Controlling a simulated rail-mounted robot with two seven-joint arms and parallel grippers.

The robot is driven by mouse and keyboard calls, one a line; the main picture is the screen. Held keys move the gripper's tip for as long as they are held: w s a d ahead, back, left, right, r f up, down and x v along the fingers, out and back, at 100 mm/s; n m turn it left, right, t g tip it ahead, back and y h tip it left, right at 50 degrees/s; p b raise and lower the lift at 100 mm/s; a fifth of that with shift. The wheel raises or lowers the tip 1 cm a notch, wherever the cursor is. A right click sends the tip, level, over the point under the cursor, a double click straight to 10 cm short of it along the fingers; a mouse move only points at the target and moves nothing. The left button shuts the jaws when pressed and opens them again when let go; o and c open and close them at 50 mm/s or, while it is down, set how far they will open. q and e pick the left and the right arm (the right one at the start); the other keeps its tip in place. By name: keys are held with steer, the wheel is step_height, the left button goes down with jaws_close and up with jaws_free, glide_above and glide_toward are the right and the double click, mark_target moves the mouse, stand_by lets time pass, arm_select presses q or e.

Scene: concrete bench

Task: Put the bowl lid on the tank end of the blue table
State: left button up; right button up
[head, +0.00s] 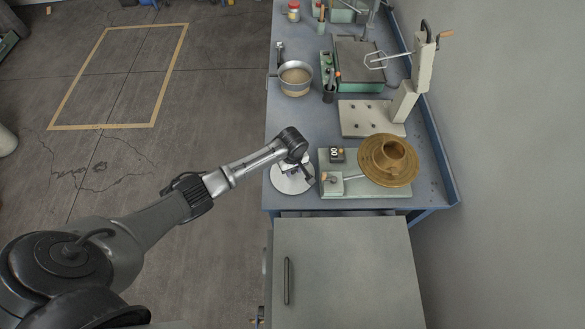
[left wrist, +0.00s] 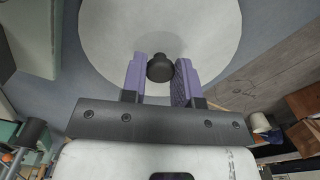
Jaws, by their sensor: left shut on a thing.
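The bowl lid (head: 290,181) is a pale round disc at the near left corner of the blue table (head: 305,115). My left gripper (head: 297,170) is over it and covers its middle. In the left wrist view the lid (left wrist: 205,30) shows its dark knob between the purple fingers of my left gripper (left wrist: 159,70), which is shut on that knob. I cannot tell whether the lid touches the tabletop or hangs just above it. My right gripper is not in view.
A green-based device with a brown round dish (head: 400,177) stands right of the lid. Bare tabletop lies between lid and pan. A grey cabinet (head: 345,265) stands in front.

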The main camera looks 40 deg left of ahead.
arm_select(q)
steer(key=shift+f, duration=0.15)
steer(key=o, duration=0.9)
steer(key=shift+o, duration=0.2)
step_height(320, 180, up, 12)
steer(key=p, duration=0.2)
steer(key=s+d+f+m+t, duration=0.1)
steer(key=s+d+f+m, duration=0.1)
steer(key=s+d+m, duration=0.4)
steer(key=s+d+f+m, duration=0.2)
steer(key=s+d+f, duration=0.1)
steer(key=s, duration=0.5)
steer(key=s+r+m+t, duration=0.1)
steer(key=s+r+m, duration=0.1)
steer(key=s, duration=0.3)
steer(key=s+r+m, duration=0.2)
steer(key=s, duration=0.4)
steer(key=s+d+r+m+t, duration=0.1)
steer(key=s+r+m, duration=0.1)
steer(key=s, duration=0.3)
steer(key=shift+s+r+m+t, duration=0.15)
steer(key=shift+r+m+t, duration=0.15)
steer(key=shift+m, duration=0.1)
